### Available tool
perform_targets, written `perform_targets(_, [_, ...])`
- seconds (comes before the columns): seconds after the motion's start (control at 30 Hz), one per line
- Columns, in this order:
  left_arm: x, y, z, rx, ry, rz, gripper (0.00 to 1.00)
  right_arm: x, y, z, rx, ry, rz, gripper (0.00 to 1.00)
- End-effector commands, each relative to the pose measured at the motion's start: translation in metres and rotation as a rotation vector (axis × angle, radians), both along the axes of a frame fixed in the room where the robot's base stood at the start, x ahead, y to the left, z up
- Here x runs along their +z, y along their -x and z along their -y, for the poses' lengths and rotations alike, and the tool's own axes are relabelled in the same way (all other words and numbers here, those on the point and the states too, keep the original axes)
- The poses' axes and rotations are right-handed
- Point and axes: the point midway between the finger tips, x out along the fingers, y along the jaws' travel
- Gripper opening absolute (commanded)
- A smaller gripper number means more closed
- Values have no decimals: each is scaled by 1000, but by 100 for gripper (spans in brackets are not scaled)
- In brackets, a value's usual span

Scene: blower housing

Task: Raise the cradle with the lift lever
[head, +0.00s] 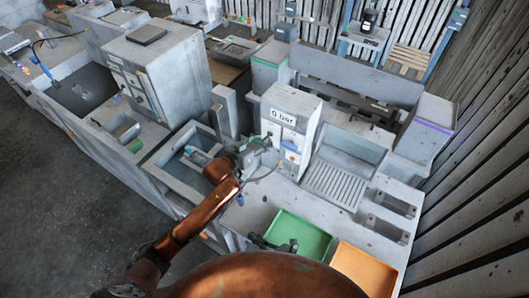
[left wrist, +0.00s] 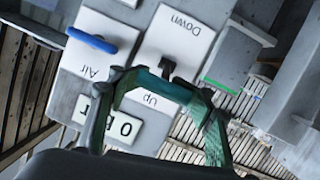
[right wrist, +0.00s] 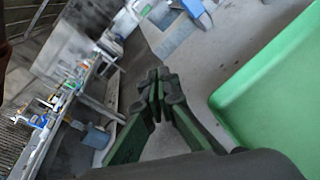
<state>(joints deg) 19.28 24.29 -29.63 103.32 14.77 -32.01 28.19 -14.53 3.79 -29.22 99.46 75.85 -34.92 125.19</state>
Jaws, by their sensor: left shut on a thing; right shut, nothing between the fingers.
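The lift lever (left wrist: 168,68) is a dark stub on a white plate marked "Down" and "Up" in the left wrist view. My left gripper (left wrist: 160,84) is shut on it; the green fingers hide part of it. In the head view my left gripper (head: 262,143) is at the front of the grey control box reading "0 bar" (head: 283,117). I cannot clearly make out the cradle; a small bluish part shows in the open tank (head: 168,174) left of the box. My right gripper (right wrist: 158,82) is shut and empty, close to the green tray (right wrist: 265,95).
A blue air lever (left wrist: 92,40) sits on the "Air" plate beside the lift lever. In the head view a green tray (head: 297,235) and an orange tray (head: 365,268) stand at the front right. A slatted grate (head: 332,185) lies right of the box. The floor at left is clear.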

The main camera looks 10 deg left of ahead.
Motion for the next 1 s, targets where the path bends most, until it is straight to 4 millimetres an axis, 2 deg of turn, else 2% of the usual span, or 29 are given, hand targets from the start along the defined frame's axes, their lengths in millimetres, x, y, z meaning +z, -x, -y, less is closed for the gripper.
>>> perform_targets(0.03, [3, -2, -6, 9, -6, 7, 0, 13, -28, 8, -4, -38, 4, 0])
perform_targets(0.2, [3, -2, -5, 8, -6, 6, 0, 61, -111, 38, -21, -171, 30, 0])
perform_targets(0.3, [2, -2, -5, 8, -5, 6, 0, 95, -151, 54, -29, -248, 56, 0])
perform_targets(0.4, [2, -2, -6, 8, -5, 6, 0, 124, -180, 67, -35, -313, 80, 0])
perform_targets(0.5, [2, -2, -5, 8, -6, 5, 0, 145, -196, 75, -38, -355, 98, 0])
perform_targets(0.67, [2, -2, -6, 8, -5, 4, 0, 159, -208, 75, -40, -383, 109, 0])
perform_targets(0.77, [2, -2, -6, 8, -5, 4, 0, 161, -214, 65, -38, -384, 108, 0])
perform_targets(1.0, [1, -2, -5, 8, -5, 3, 0, 171, -239, 26, -39, -383, 108, 0])
